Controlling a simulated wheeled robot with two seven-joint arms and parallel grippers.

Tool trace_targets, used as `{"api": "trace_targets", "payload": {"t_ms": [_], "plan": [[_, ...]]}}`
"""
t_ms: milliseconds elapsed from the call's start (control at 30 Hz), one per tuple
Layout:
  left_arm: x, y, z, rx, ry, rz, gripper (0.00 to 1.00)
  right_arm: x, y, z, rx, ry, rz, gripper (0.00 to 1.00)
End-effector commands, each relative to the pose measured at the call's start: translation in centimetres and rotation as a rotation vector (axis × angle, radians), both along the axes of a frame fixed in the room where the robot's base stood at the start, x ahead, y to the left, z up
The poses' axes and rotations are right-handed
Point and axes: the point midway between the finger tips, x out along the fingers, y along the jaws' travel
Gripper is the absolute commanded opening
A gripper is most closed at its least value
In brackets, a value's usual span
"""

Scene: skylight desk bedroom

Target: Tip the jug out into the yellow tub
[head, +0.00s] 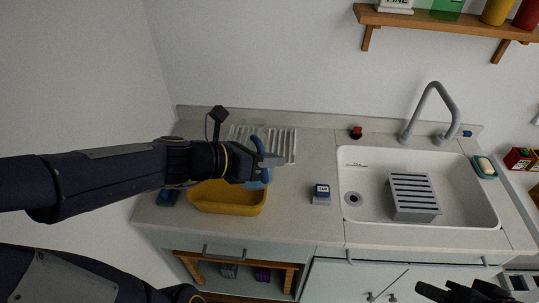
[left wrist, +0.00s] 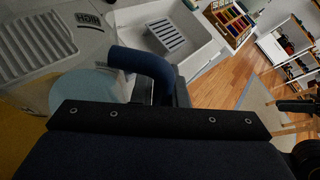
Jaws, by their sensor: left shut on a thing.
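The blue jug (head: 258,184) is at the end of my left arm in the head view, partly hidden behind my left gripper (head: 257,166). My left gripper is shut on the jug, at its dark blue handle (left wrist: 143,60). In the left wrist view the jug's pale blue round part (left wrist: 82,92) shows beside the handle. The yellow tub (head: 228,207) stands on the counter, below and left of the jug, partly covered by my arm. I cannot tell the jug's exact tilt or its contents. My right gripper (head: 455,292) is low at the right, cut off by the frame edge.
A ribbed draining area (head: 280,145) lies behind the jug. A small dark-blue-topped item (head: 321,193) stands right of the tub. The white sink (head: 368,211) holds a grey slatted rack (head: 414,196), with a tap (head: 433,105) behind. The counter between tub and sink is mostly clear.

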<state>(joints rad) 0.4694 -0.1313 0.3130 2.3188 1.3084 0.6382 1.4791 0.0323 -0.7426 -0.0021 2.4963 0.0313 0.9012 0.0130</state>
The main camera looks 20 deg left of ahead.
Motion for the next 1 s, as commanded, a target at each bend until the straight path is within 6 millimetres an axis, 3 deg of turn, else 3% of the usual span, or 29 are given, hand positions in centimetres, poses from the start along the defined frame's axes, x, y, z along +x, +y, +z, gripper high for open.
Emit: {"api": "trace_targets", "payload": {"t_ms": [800, 1000], "plan": [[0.1, 0.1, -4.0, -0.153, 0.161, 0.001, 0.0, 0.0, 0.0, -1.4, 0.0, 0.0, 0.0, 0.36], [0.2, 0.2, -3.3, -0.202, 0.211, 0.001, 0.0, 0.0, 0.0, 0.0, 0.0, 0.0, 0.0, 0.36]]}}
